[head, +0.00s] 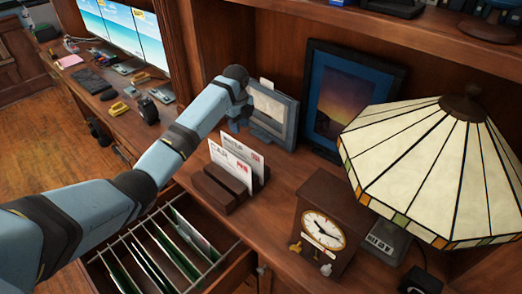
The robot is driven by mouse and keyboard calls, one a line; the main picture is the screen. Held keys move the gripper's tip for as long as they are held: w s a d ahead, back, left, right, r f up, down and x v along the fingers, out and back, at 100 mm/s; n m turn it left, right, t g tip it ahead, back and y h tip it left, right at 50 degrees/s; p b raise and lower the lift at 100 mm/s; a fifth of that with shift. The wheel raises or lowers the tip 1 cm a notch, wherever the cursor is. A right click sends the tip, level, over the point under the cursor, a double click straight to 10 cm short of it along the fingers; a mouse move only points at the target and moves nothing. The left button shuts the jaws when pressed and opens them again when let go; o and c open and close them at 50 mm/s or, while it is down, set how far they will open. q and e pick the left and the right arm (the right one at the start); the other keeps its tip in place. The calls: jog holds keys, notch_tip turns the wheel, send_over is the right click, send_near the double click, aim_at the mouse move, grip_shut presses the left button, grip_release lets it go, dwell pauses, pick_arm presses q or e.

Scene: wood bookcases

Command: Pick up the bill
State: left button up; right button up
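Two white bills stand upright in a dark wooden letter holder (222,188) on the bookcase counter. The front bill (230,170) has a large "CAR" heading and red marks. The rear bill (243,152) is partly covered by it; its heading is too small to read surely. My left arm reaches in from the left, over the open drawer. Its dark end, at my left gripper (238,92), is above and behind the holder, apart from the bills. The fingers cannot be made out. My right gripper is not in view.
A grey framed panel (271,115) and a dark-framed picture (345,100) stand behind the holder. A wooden clock (325,228) and a stained-glass lamp (425,160) are to the right. An open drawer (240,262) with hanging files lies below. A cluttered desk is at left.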

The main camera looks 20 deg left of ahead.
aim_at(241, 150)
pick_arm(q)
jog(key=f, duration=0.8)
jog(key=shift+w, duration=0.3)
notch_tip(241, 150, down, 5)
jog(key=shift+a+r+p, duration=0.15)
jog(key=shift+p, duration=0.15)
grip_shut()
